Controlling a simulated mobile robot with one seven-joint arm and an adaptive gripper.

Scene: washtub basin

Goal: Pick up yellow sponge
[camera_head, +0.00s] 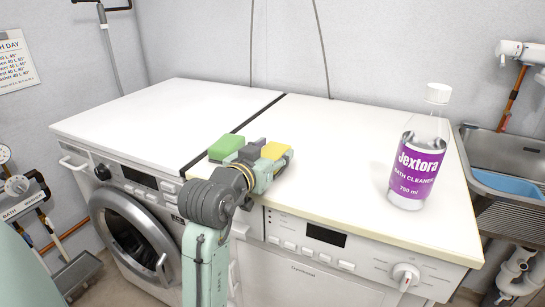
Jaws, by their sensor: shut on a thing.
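The yellow sponge (275,151) is at the end of my gripper (268,158), above the front part of the right machine's white top. My gripper is shut on the yellow sponge. The wrist and fingers hide part of the sponge, and I cannot tell whether it still touches the top. A green sponge (226,146) lies just left of my gripper, near the dark gap between the two machines.
A clear bath cleaner bottle (418,155) with a purple label stands upright on the right. A metal sink (499,150) holding a blue basin (508,184) is at far right. The left machine top (165,115) and the back of the right one are clear.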

